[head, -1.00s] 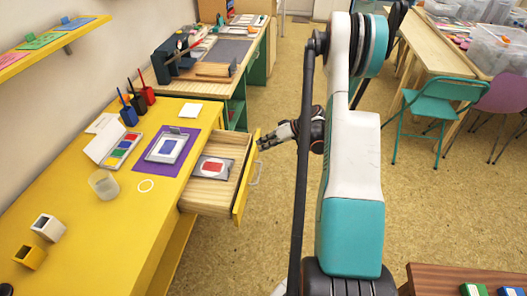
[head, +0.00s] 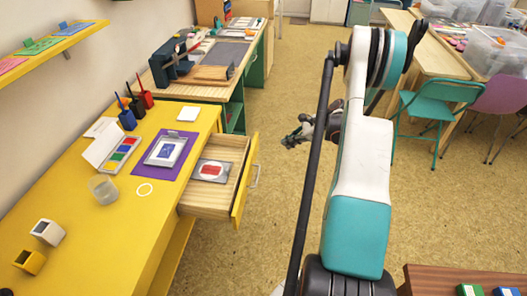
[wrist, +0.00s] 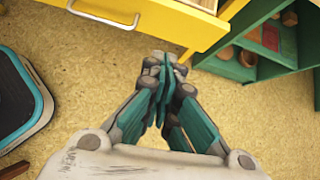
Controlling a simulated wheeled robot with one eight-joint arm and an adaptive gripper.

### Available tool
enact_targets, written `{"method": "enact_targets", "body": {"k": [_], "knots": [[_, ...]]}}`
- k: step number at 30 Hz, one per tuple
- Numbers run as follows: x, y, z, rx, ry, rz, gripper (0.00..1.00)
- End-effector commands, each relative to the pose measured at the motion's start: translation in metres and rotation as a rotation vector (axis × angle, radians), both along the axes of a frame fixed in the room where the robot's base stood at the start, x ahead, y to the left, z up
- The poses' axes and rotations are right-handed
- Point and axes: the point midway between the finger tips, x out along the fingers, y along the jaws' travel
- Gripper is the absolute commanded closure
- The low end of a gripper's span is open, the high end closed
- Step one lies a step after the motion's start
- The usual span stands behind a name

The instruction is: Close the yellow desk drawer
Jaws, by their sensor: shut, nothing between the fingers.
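The yellow desk drawer (head: 243,183) stands pulled out of the right side of the yellow desk (head: 115,225). Its wooden inside shows, with a red inkpad (head: 211,171) lying in it. A metal bar handle (head: 255,176) is on its front. In the wrist view the yellow drawer front (wrist: 170,22) and its handle (wrist: 105,12) lie at the top. My gripper (head: 296,138) is in the air to the right of the drawer, apart from it. In the wrist view my gripper (wrist: 162,68) has its fingers together and holds nothing.
A wooden bench with green sides (head: 226,82) stands behind the desk. A purple mat (head: 172,150), a paint box and pots lie on the desk. A teal chair (head: 432,105) is at the right, and a brown table (head: 450,278) at the lower right. Floor right of the drawer is clear.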

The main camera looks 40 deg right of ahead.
Motion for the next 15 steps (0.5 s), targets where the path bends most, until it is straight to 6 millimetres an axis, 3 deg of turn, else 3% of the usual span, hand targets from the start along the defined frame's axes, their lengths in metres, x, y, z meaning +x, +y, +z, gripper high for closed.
{"method": "enact_targets", "body": {"k": [8,15], "knots": [[0.004,0.001,-0.009,0.051,0.044,-0.064,1.00],[0.027,0.020,-0.041,0.049,0.042,-0.062,1.00]]}}
